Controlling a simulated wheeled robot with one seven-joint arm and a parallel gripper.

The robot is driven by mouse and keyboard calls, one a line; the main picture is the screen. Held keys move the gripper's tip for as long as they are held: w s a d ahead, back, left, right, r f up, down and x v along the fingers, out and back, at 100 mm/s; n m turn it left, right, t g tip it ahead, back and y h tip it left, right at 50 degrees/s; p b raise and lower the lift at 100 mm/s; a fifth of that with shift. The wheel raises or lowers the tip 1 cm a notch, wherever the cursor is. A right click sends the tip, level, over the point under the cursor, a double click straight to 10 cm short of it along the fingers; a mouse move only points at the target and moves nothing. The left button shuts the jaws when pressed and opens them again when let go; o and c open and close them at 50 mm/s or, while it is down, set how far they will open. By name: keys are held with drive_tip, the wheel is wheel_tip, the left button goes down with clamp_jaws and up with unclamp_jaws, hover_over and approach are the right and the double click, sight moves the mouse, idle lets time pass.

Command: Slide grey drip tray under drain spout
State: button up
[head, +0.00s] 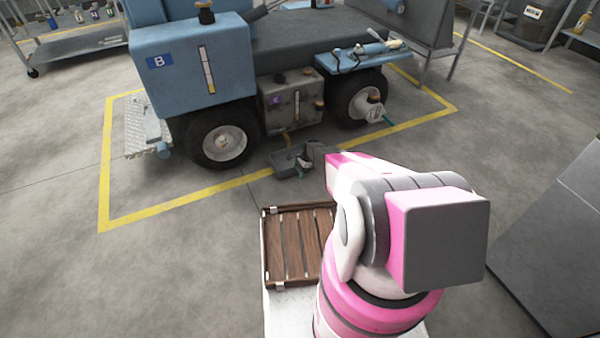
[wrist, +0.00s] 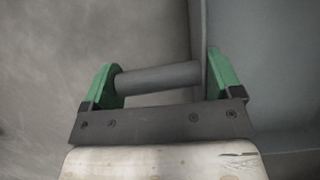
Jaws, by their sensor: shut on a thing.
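The grey drip tray (head: 290,162) lies on the floor beside the blue machine, in front of the small tank marked C (head: 291,101). A flat grey tray surface (wrist: 265,60) fills the right side. My arm hides part of the tray in the head view.
The blue machine (head: 195,65) stands on wheels (head: 217,138) on either side of tank C. A yellow floor line (head: 170,210) runs around it. A wooden slatted deck (head: 295,245) is close in front. Open floor lies to the left.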

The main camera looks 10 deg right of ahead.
drive_tip(key=o, duration=1)
drive_tip(key=shift+o, duration=0.2)
drive_tip(key=v, duration=1.1)
drive_tip(key=s+r+n+h, duration=0.2)
drive_tip(key=s+r+n, duration=0.5)
drive_tip(key=s+r, duration=1.1)
drive_tip(key=s+r+n+t+h, duration=0.1)
drive_tip(key=s+r+n, duration=0.6)
drive_tip(key=s+r, duration=1.1)
wheel_tip(320, 180, up, 4)
drive_tip(key=shift+f+h, duration=0.1)
drive_tip(key=shift+h, duration=0.6)
